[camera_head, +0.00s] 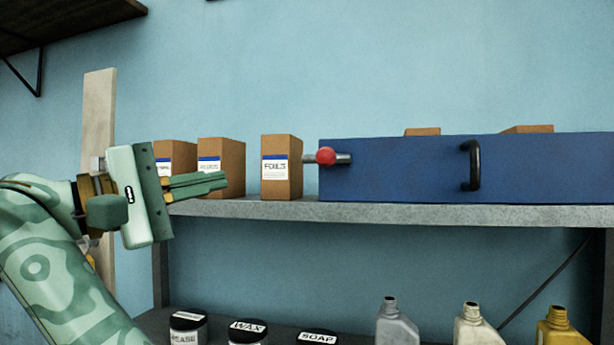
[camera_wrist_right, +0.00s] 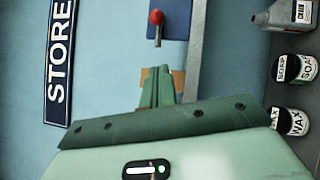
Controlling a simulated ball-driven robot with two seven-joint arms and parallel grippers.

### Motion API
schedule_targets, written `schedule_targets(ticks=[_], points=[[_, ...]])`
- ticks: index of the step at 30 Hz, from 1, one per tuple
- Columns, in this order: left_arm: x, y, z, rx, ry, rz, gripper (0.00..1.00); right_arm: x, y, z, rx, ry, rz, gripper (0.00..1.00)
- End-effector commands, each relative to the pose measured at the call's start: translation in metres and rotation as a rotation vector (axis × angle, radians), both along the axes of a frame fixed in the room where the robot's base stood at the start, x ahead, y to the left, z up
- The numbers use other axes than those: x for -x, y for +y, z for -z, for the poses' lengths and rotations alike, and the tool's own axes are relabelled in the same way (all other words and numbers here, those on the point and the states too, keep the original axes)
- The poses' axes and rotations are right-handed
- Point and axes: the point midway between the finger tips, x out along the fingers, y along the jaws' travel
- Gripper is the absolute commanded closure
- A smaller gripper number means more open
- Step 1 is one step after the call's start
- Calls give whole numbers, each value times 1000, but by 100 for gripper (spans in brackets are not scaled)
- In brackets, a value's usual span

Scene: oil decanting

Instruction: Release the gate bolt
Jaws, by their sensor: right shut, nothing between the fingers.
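The gate (camera_head: 400,172) is a blue panel with a black handle (camera_head: 474,165) along the shelf front. The bolt is a metal rod with a red ball knob (camera_head: 326,156) at the gate's left end. The knob also shows in the right wrist view (camera_wrist_right: 156,17), ahead of my fingertips. My right gripper (camera_head: 226,180) comes in from the left, its green fingers shut and empty, pointing right toward the knob. A clear gap lies between the fingertips and the knob; they do not touch. My left gripper is not in view.
A "FOILS" box (camera_head: 281,172) stands on the grey shelf (camera_head: 260,209) between my fingertips and the knob in the picture. More boxes (camera_head: 221,155) stand behind my fingers. Jars (camera_head: 248,333) and bottles (camera_head: 396,325) stand below. A "STORE" sign (camera_wrist_right: 60,62) hangs on the wall.

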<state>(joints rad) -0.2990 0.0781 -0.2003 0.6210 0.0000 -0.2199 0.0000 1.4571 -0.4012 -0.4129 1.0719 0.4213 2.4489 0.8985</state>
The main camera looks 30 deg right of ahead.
Motion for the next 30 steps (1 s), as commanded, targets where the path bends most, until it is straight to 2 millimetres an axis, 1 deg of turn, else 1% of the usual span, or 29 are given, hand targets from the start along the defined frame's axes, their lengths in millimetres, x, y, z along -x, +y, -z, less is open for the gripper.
schedule_targets(ticks=[1,5,8,11,18,20,21,27,30], points=[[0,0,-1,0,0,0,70,4,2,-7,-32,-50,-30,100],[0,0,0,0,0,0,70,5,-2,-10,-62,-88,-56,100],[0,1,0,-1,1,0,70,3,-15,-11,-63,-83,-54,100],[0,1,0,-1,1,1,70,1,-35,-13,-63,-82,-53,100],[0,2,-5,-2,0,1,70,-6,-87,-22,-57,-84,-49,100],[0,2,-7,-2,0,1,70,-7,-98,-24,-57,-84,-49,100],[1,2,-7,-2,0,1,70,-2,-103,-25,-57,-87,-50,100],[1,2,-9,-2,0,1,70,13,-121,-29,-55,-85,-50,100],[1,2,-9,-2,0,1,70,17,-124,-30,-55,-84,-51,100]])
